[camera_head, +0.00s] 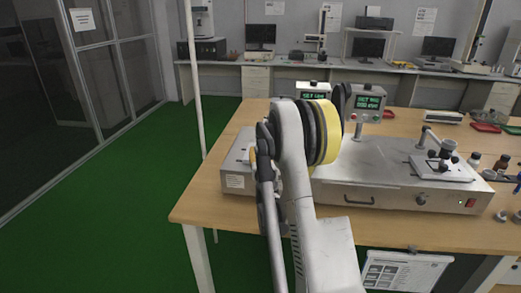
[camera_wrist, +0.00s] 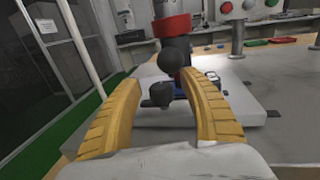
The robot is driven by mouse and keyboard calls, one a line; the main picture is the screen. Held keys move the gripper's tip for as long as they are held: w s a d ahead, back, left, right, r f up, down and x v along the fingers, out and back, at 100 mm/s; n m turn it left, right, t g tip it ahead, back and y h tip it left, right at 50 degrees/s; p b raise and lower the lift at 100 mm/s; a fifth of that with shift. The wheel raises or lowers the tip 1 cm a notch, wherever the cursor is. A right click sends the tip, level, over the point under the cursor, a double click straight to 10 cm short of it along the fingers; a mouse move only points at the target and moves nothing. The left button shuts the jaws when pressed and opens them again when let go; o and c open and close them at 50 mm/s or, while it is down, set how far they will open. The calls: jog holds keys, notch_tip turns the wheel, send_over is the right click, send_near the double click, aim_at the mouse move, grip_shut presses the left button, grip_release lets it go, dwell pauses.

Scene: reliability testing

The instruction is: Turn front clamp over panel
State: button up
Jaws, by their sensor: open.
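In the wrist view my gripper (camera_wrist: 160,78) is open, with one yellow finger on each side. A black ball knob (camera_wrist: 171,61) and a second dark knob (camera_wrist: 161,95) show between and just beyond the fingertips. They look like clamp parts; contact with the fingers cannot be told. Behind them a light plate (camera_wrist: 145,108) lies on the machine top, with a small blue part (camera_wrist: 183,88) near the knobs. Which piece is the panel is unclear. In the head view my arm hides my gripper and this station.
A post with a red collar (camera_wrist: 172,26) stands just behind the knobs. The grey machine (camera_head: 375,181) bears another plate with black knobs (camera_head: 440,170) at right. Control boxes (camera_head: 366,102) stand behind. Small bottles (camera_head: 474,160) stand at the right.

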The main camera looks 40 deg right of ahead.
jog(key=shift+s+a+r, duration=0.1)
jog(key=shift+s, duration=0.05)
jog(key=shift+c, duration=0.6)
grip_shut()
jog(key=shift+h, duration=0.3)
